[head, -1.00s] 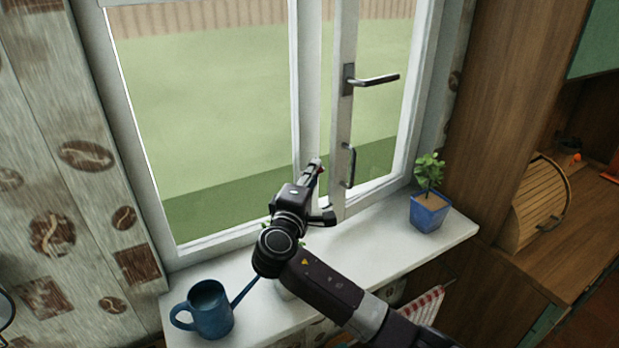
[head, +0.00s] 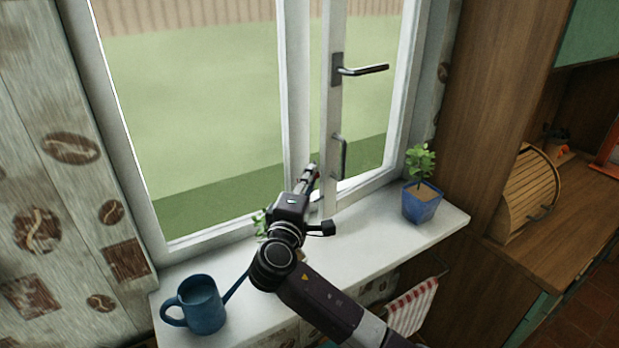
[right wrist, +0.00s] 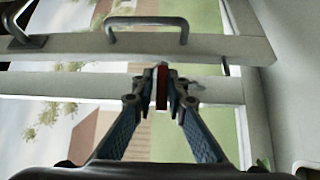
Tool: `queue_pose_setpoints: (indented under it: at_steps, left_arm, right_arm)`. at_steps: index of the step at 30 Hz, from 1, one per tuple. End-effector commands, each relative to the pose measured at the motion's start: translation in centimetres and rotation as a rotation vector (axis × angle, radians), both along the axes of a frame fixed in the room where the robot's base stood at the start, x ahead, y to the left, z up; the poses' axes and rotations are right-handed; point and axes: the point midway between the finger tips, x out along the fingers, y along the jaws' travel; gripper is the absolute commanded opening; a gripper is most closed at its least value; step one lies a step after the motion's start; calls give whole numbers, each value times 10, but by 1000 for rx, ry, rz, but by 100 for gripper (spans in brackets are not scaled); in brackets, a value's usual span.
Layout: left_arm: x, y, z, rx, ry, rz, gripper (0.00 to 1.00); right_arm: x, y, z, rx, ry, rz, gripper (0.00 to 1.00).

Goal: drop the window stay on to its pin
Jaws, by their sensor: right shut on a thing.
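The open window sash (head: 331,120) has a lever handle (head: 363,70) and a grey pull handle (head: 342,156); the pull also shows in the right wrist view (right wrist: 147,21). My right gripper (head: 312,174) is beside the sash's lower part, above the sill. In the right wrist view its fingers (right wrist: 162,88) are shut on a narrow dark-red piece (right wrist: 162,86), which appears to be part of the window stay. The rest of the stay is hard to make out, and I cannot pick out the pin. My left gripper is out of view.
A blue watering can (head: 201,304) stands on the white sill (head: 368,238) at the left, its spout near my right arm. A blue potted plant (head: 422,201) stands at the sill's right. Another plant (head: 260,222) is partly hidden behind my gripper.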

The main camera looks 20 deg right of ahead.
Motion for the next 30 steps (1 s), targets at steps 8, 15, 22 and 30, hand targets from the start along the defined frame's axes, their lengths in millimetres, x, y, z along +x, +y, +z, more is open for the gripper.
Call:
queue_pose_setpoints:
  at_steps: [8,15,22,30]
  left_arm:
    - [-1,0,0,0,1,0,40]
    - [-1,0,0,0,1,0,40]
    - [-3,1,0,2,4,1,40]
    - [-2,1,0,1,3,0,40]
  right_arm:
    - [0,0,-6,3,12,0,27]
    - [0,-1,-4,3,8,-1,27]
    - [0,0,-2,3,6,-1,27]
    - [-27,20,-5,5,6,4,27]
